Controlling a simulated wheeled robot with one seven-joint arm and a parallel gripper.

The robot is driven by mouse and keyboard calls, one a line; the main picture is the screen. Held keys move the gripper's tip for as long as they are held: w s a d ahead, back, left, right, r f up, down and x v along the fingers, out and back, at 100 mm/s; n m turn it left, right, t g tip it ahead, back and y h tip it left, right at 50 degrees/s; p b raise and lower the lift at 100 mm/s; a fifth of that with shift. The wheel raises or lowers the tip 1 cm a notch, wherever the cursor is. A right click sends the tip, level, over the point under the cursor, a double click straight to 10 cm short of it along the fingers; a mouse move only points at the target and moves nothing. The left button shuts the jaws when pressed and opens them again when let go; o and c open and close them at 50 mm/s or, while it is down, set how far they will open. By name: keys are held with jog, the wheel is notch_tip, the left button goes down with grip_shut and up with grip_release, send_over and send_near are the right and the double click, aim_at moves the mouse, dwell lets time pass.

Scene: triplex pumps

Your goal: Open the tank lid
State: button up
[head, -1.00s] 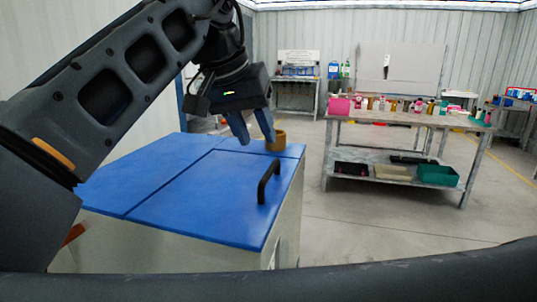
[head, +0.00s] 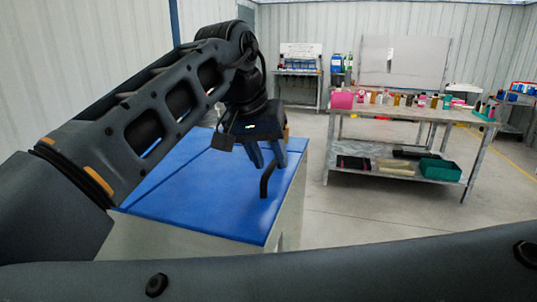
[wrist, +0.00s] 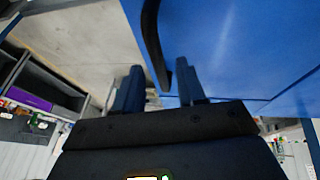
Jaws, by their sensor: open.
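The tank has a flat blue lid (head: 205,203) with a seam across it, and the lid also fills the right side of the wrist view (wrist: 235,45). A black bar handle (head: 265,182) stands near the lid's right edge, its upper end partly hidden by my gripper. My gripper (head: 269,157) is open and points down over the handle. In the wrist view, the handle (wrist: 153,45) runs toward the gap between the two fingers (wrist: 158,90). Whether a finger touches it, I cannot tell. The lid lies flat on the pale tank body.
A brown cylinder (head: 286,133) on the tank top is mostly hidden behind my gripper. A metal workbench (head: 410,119) with bottles and a pink box (head: 342,100) stands at right. Open grey floor (head: 350,205) lies between tank and bench.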

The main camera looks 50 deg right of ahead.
jog(key=shift+c, duration=0.3)
grip_shut()
jog(key=shift+r, duration=0.1)
